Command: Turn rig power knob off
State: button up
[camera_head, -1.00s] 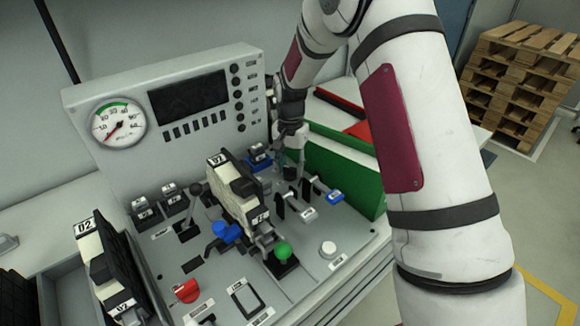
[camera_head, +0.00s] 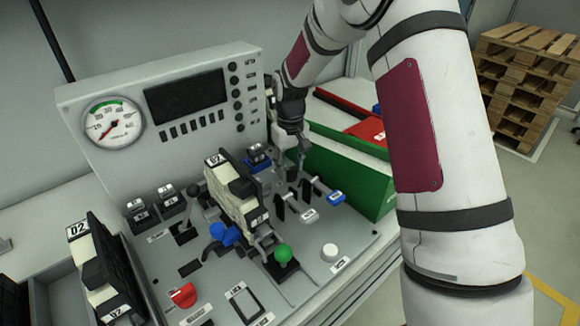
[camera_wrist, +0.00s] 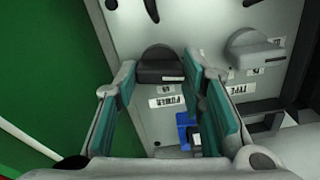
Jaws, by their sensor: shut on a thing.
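The black power knob (camera_wrist: 160,68) stands on the grey rig panel (camera_wrist: 145,25), with a POWER label beside it in the wrist view. My gripper (camera_wrist: 162,76) has its two teal-padded fingers on either side of this knob, shut on it. In the head view my gripper (camera_head: 298,162) reaches down at the back right of the panel, beside the green box. The knob is hard to make out there behind the fingers and other controls.
A grey knob (camera_wrist: 255,54) with a TYPE label sits close to the right finger. The green box (camera_head: 345,176) stands close on the right. Levers with white (camera_head: 305,214) and blue (camera_head: 335,197) handles are nearby. A gauge (camera_head: 113,122) is on the upright panel.

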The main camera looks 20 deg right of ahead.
aim_at(290, 168)
jog(key=shift+n, duration=1.1)
jog(key=o, duration=1.1)
jog(key=shift+o, duration=0.2)
jog(key=shift+r, duration=0.1)
notch_tip(290, 168, up, 12)
